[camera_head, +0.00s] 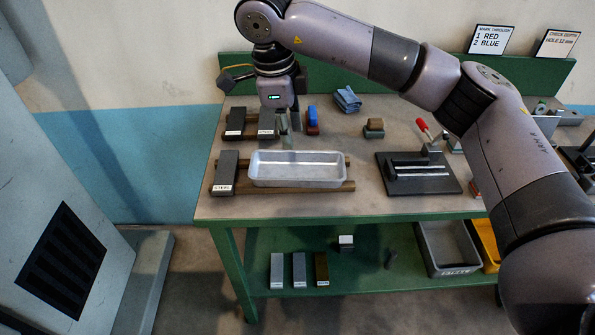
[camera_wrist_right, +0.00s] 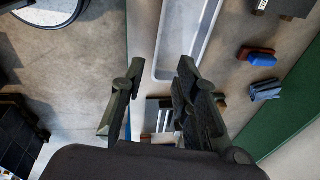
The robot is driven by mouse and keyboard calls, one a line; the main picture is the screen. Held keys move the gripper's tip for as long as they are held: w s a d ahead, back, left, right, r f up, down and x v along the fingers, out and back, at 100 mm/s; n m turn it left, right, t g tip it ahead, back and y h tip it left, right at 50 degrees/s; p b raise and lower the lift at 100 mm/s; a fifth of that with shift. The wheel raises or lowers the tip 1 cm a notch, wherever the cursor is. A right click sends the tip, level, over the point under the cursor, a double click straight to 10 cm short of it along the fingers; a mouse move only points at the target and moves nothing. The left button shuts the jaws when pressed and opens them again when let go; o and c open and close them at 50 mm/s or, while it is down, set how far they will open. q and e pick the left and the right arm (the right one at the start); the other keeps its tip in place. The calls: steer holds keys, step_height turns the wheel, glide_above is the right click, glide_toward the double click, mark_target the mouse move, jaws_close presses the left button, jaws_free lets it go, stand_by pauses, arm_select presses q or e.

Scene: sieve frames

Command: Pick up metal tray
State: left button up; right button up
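The metal tray (camera_head: 297,182) is a shallow, empty, silvery rectangular pan. It rests across wooden rails (camera_head: 330,188) on the green workbench. It also shows at the top of the right wrist view (camera_wrist_right: 165,68), cut off by the frame edge. My right gripper (camera_head: 285,140) points down near the tray's back edge, left of its middle. In the right wrist view its two dark fingers (camera_wrist_right: 160,78) are apart with nothing between them. I cannot tell whether a finger touches the tray. My left gripper is not in view.
Dark blocks (camera_head: 225,168) labelled steel lie left of the tray; more (camera_head: 236,122) lie behind it. A red and blue brush-like piece (camera_head: 312,120) and blue cloth (camera_head: 347,99) lie behind. A black fixture (camera_head: 418,180) with a red-handled clamp stands right. Bins (camera_head: 447,265) sit below.

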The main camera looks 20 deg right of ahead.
steer(key=p, duration=0.3)
glide_above(295, 179)
step_height(295, 179, down, 11)
step_height(295, 179, down, 4)
steer(key=shift+f+p, duration=0.1)
steer(key=shift+p, duration=0.9)
steer(key=shift+f, duration=0.45)
jaws_close()
steer(key=shift+w+r, duration=0.1)
steer(key=shift+r, duration=0.05)
